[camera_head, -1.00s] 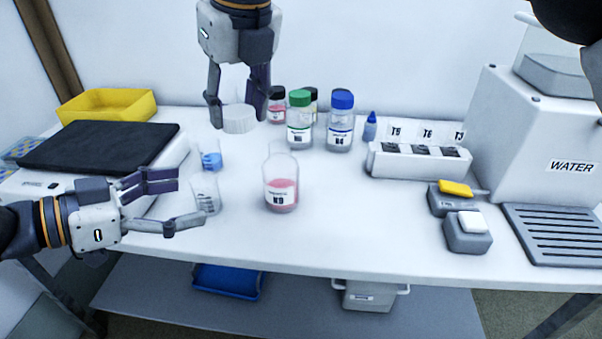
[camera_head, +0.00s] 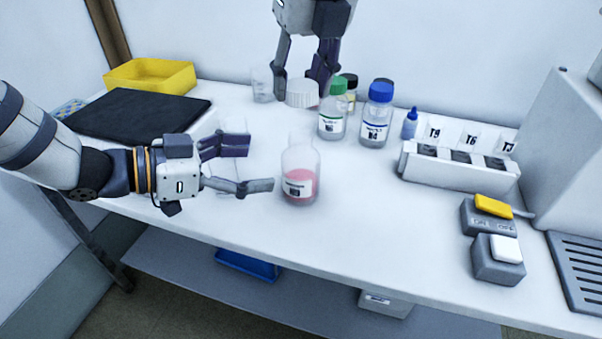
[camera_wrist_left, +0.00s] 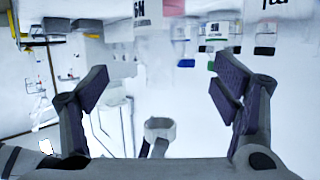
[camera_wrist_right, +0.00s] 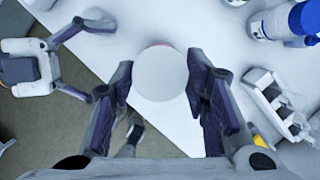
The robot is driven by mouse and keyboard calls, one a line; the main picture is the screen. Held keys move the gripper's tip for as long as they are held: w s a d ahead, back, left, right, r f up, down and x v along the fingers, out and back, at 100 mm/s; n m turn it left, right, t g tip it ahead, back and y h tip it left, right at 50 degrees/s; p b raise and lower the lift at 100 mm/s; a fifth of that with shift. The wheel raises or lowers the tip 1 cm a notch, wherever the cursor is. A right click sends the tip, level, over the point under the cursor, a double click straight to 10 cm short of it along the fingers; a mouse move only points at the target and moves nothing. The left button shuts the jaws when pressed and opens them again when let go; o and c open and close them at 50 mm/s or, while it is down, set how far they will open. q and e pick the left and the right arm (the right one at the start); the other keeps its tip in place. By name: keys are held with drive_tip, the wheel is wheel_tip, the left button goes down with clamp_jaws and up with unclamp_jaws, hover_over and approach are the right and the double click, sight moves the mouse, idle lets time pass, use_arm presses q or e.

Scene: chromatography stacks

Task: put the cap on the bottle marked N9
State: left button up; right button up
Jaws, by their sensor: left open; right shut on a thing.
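The bottle marked N9 (camera_head: 299,187), clear with pink liquid and a white label, stands upright and uncapped on the table in the head view. My right gripper (camera_head: 304,88) is shut on a white round cap (camera_head: 302,95), held in the air above and behind the bottle in the picture. In the right wrist view the cap (camera_wrist_right: 161,74) sits between both fingers and hides most of what is below it. My left gripper (camera_head: 245,166) is open, its fingers at the bottle's left side; I cannot tell whether they touch it.
Bottles with a green cap (camera_head: 333,108) and a blue cap (camera_head: 376,115) stand behind. A white rack (camera_head: 460,173) and small grey devices (camera_head: 497,258) are on the right. A black-topped device (camera_head: 140,118) and a yellow tray (camera_head: 150,76) are at left. The front table strip is clear.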

sight(301, 161)
use_arm(q)
drive_tip(key=x, duration=0.9)
drive_tip(key=shift+w+d+f, duration=0.1)
drive_tip(key=shift+d+f, duration=0.05)
drive_tip(key=shift+d, duration=0.1)
drive_tip(key=shift+c, duration=0.6)
drive_tip(key=c, duration=1.7)
use_arm(e)
drive_tip(key=shift+f, duration=2.5)
drive_tip(key=shift+f, duration=0.85)
drive_tip(key=shift+f, duration=0.55)
